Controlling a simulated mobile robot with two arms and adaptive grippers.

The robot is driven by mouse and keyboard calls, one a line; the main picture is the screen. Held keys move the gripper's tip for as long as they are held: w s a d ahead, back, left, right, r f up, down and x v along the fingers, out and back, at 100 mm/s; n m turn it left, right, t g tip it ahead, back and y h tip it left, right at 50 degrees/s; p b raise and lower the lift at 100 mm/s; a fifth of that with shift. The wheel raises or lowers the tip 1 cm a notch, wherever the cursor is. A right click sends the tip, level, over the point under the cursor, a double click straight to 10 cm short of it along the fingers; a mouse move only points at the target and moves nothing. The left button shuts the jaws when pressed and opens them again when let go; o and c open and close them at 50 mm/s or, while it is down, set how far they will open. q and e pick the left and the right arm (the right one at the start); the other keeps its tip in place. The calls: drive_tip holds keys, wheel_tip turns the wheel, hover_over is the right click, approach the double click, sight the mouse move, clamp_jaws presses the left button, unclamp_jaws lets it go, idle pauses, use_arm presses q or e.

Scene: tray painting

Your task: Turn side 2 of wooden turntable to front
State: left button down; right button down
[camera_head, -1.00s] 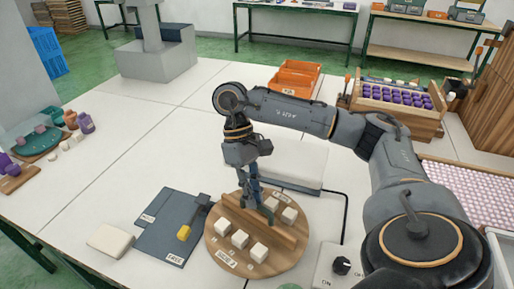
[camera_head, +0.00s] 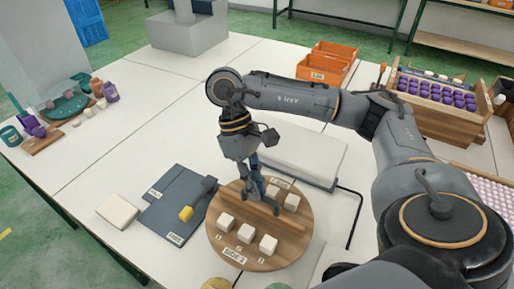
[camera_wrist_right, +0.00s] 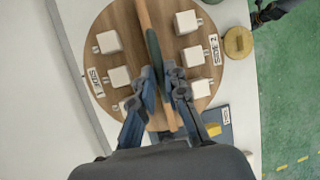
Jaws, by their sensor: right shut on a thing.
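The round wooden turntable (camera_head: 222,238) stands on the white table, with a raised wooden divider (camera_head: 270,217) across it. White cubes stand on both sides of the divider. The "SIDE 2" label (camera_head: 235,254) is on the near rim, slightly left of centre. In the wrist view, the "SIDE 2" label (camera_wrist_right: 214,48) is at right and the "SIDE 1" label (camera_wrist_right: 95,83) at left. My right gripper (camera_head: 256,207) points down and is shut on the divider (camera_wrist_right: 146,18), one finger on each side. The exact finger contact is partly hidden. My left gripper is out of view.
A dark mat (camera_head: 165,222) with a yellow-tipped tool (camera_head: 187,213) lies left of the turntable, beside a cream block (camera_head: 118,211). A pale flat slab (camera_head: 300,150) lies behind it. Round lids (camera_head: 215,284) show at the near edge. The table's middle left is clear.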

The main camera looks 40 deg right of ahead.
drive_tip(key=shift+r, duration=0.15)
drive_tip(key=c, duration=1.4)
unclamp_jaws()
drive_tip(key=shift+w, duration=0.1)
drive_tip(key=shift+o, duration=0.2)
drive_tip(key=v, duration=1.1)
drive_tip(key=shift+w+r, duration=0.2)
drive_tip(key=shift+r, duration=0.15)
drive_tip(key=shift+f, duration=0.1)
